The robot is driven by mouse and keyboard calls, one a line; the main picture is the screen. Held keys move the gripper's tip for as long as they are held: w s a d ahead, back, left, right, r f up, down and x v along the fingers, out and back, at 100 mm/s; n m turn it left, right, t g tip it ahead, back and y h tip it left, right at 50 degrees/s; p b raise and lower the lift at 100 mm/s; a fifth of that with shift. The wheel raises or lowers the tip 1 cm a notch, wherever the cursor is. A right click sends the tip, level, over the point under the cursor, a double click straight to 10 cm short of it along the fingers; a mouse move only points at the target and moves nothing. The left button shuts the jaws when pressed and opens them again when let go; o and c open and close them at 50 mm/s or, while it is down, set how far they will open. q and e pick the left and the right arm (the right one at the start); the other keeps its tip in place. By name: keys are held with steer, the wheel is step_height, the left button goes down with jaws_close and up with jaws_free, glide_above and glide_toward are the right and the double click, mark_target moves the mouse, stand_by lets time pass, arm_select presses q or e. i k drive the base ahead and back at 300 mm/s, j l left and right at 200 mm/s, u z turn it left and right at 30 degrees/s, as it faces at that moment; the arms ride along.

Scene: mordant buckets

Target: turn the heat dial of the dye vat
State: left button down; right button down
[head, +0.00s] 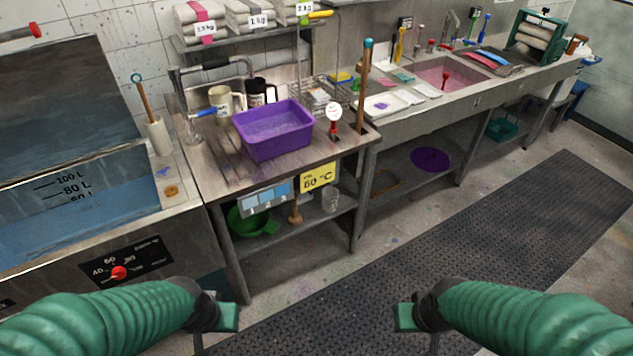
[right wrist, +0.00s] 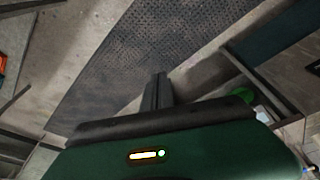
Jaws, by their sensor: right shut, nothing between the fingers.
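The dye vat (head: 195,235) is the big steel tank at the left of the head view, with blue liquid and litre marks inside. Its heat dial (head: 119,272) is a red knob on a black panel with a numbered scale; where it points is too small to read surely. My left gripper (head: 228,318) is in front of the vat, to the right of and below the dial, apart from it; its fingers do not show clearly. My right gripper (head: 405,318) is over the floor, farther right. Its fingers show shut and empty in the right wrist view (right wrist: 155,92).
A steel table (head: 215,175) beside the vat holds a purple tub (head: 273,130). A yellow card (head: 318,176) reading 60 °C hangs on its front edge. A sink counter (head: 420,115) runs along the wall. A dark floor mat (head: 480,250) lies clear.

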mark_target(117, 272)
steer(key=i+l+u, duration=0.1)
steer(key=u, duration=1.05)
steer(key=i+j+u, duration=0.15)
steer(key=u, duration=0.35)
steer(key=i+u, duration=0.5)
steer(key=k+j, duration=0.05)
steer(key=k, duration=0.05)
